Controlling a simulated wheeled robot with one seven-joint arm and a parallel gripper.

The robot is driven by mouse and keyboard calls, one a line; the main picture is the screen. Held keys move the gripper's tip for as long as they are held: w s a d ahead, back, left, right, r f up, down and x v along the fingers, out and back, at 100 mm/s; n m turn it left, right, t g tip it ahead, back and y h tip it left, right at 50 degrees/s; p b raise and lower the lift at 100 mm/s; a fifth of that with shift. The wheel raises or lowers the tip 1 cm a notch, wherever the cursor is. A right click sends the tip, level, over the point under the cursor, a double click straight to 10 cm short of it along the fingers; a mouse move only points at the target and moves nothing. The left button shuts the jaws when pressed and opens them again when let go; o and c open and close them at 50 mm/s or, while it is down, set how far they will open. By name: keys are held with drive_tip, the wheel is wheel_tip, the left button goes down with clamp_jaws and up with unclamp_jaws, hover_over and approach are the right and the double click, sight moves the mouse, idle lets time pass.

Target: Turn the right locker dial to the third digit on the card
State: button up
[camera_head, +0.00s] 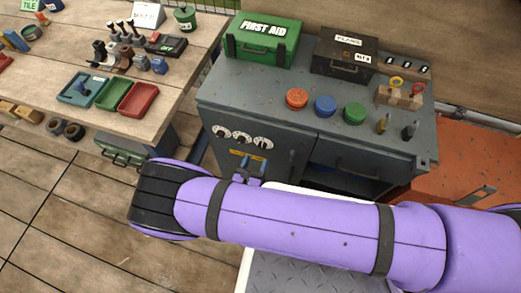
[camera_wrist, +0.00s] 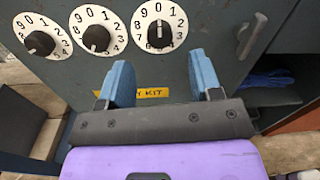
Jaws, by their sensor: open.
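The right locker dial (camera_wrist: 174,20) is a white disc with black digits and a black knob (camera_wrist: 159,35), whose ridge stands nearly upright towards the 0. In the head view the right dial (camera_head: 263,143) sits at the right of the row on the grey locker front. My gripper (camera_wrist: 162,72) is open and empty, its two blue fingers pointing at the locker below the right dial, apart from the knob. In the head view my gripper (camera_head: 248,163) is just under the dials.
The middle dial (camera_wrist: 84,18) and left dial (camera_wrist: 28,22) sit beside the right one. A metal handle (camera_wrist: 252,36) sticks out to the right. A yellow label (camera_wrist: 151,93) lies below, behind the fingers. An open shelf holds blue cloth (camera_wrist: 266,80).

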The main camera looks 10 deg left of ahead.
sight(262, 148)
drive_tip(key=shift+w+d, duration=0.15)
drive_tip(key=shift+w, duration=1.15)
drive_tip(key=shift+w+d, duration=0.1)
drive_tip(key=shift+w, duration=1.2)
drive_tip(key=shift+c, duration=0.4)
drive_tip(key=c, duration=0.9)
drive_tip(key=shift+o, duration=0.2)
